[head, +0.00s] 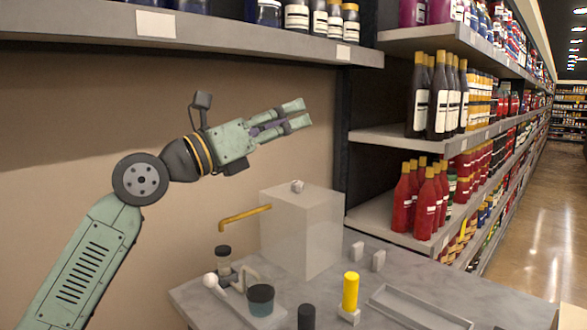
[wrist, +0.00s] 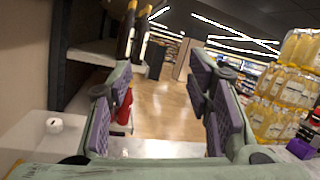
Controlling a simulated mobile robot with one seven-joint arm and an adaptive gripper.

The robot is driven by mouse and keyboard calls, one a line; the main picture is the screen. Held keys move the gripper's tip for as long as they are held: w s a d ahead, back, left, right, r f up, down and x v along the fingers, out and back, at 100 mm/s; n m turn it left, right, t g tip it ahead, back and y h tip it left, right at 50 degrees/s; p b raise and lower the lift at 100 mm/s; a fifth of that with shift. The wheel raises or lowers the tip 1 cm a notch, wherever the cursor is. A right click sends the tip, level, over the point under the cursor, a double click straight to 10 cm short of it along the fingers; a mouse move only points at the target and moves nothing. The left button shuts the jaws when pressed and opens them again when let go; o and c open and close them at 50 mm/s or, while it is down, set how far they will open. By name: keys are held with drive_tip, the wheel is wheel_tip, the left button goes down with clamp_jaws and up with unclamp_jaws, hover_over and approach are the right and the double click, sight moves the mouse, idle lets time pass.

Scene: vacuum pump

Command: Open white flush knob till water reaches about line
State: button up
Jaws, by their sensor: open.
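A pale box-shaped tank (head: 290,235) stands on the grey table, with a small white knob (head: 297,186) on its top. That knob also shows at the left of the wrist view (wrist: 54,125). A second white, ball-shaped knob (head: 210,280) sits low on a pump assembly with a dark teal cup (head: 261,298) and a dark-capped jar (head: 223,262). I cannot tell for sure which is the flush knob. I see no water level or line. My gripper (head: 303,114) is open and empty in the air above the tank, apart from both knobs.
A yellow pipe (head: 245,217) sticks out left of the tank. A yellow cylinder (head: 350,291), a black cylinder (head: 306,317) and a shallow grey tray (head: 418,310) are at the table's front. Shelves of bottles (head: 437,95) stand at right; a shelf edge (head: 180,30) runs above my arm.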

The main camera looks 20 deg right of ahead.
drive_tip(key=w+d+f+t+y, duration=0.2)
drive_tip(key=w+d+f+y, duration=0.2)
drive_tip(key=w+f, duration=0.15)
drive_tip(key=n+t+y+p, duration=0.1)
drive_tip(key=y+p, duration=0.1)
drive_tip(key=y, duration=0.3)
approach(297, 182)
drive_tip(key=p+x, duration=0.4)
drive_tip(key=x, duration=0.4)
drive_tip(key=shift+w+d+f, duration=0.25)
drive_tip(key=shift+d, duration=0.15)
drive_tip(key=shift+c, duration=0.5)
clamp_jaws()
